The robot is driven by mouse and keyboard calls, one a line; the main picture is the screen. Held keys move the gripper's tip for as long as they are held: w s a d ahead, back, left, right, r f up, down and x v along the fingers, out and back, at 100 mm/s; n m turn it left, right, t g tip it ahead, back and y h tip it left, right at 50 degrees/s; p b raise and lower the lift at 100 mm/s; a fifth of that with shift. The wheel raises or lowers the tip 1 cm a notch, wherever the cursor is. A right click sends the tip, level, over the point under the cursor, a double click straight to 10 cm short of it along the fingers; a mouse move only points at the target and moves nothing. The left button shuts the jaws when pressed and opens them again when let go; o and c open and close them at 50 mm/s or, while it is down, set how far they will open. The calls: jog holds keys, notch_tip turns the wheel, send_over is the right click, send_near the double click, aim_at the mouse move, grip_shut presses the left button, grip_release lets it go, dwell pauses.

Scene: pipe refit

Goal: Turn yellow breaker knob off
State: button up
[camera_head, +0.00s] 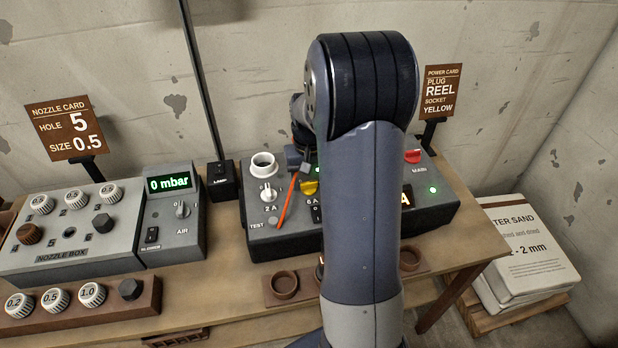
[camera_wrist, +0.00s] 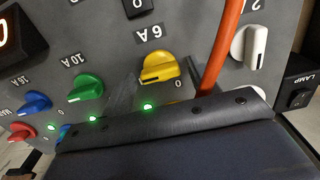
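The yellow breaker knob (camera_wrist: 160,66) is at the middle of the wrist view, on the grey panel by the "6A" label, with a "0" mark at its lower right. Its raised grip lies roughly level across that picture. In the head view the yellow knob (camera_head: 309,187) shows just left of my arm, partly covered. My gripper (camera_head: 299,160) is over the back of the panel, close behind the knob, mostly hidden by my arm.
A slanted orange rod (camera_head: 288,207) stands between the yellow knob and the white 2A knob (camera_head: 267,192). The green knob (camera_wrist: 85,88), blue knob (camera_wrist: 34,102) and red knob (camera_wrist: 21,132) are on the yellow knob's other side. A lamp switch box (camera_head: 222,181) stands left of the panel.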

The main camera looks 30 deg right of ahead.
jog(key=c, duration=0.8)
jog(key=shift+n, duration=0.4)
jog(key=n, duration=1.3)
jog(key=shift+n, duration=2)
